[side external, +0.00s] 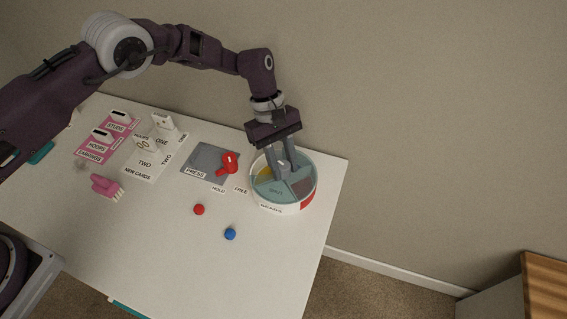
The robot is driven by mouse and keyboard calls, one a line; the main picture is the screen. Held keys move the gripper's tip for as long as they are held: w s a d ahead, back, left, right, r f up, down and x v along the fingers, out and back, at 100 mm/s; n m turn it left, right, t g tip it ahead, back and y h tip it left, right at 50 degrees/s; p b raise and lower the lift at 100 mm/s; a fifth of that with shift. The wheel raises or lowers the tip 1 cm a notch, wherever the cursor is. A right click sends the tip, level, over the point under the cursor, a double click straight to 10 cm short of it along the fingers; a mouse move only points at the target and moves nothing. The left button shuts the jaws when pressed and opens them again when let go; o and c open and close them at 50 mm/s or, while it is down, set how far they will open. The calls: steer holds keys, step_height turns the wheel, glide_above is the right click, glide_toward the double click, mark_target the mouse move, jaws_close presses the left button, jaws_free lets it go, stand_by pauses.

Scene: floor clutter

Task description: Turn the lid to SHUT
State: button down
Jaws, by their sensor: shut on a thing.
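The lid (270,187) is a round teal-grey disc on a white round container (278,209) at the right end of the white table. Its top shows wedge-like sections, one yellowish and one brown, and a word too small to read surely. A red patch (307,200) shows on the container's right side. My gripper (284,172) points down over the lid's middle and is shut on the lid's raised grip, which the fingers largely hide. A label on the container's front is too small to read surely.
Left of the container is a grey PRESS plate (203,158) with a red lever-like piece (228,164). A red ball (199,210) and blue ball (230,234) lie in front. Further left are a pink brush (106,187), cards and a pink board (92,152).

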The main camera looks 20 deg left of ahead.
mark_target(283, 161)
steer(key=m+g+y, duration=0.1)
steer(key=m, duration=0.3)
steer(key=shift+m, duration=0.4)
steer(key=shift+y, duration=0.3)
steer(key=c, duration=1.1)
jaws_free()
steer(key=shift+o, duration=0.2)
steer(key=shift+v, duration=1.3)
step_height(283, 161, up, 7)
steer(key=shift+w+r, duration=0.1)
steer(key=shift+r, duration=0.15)
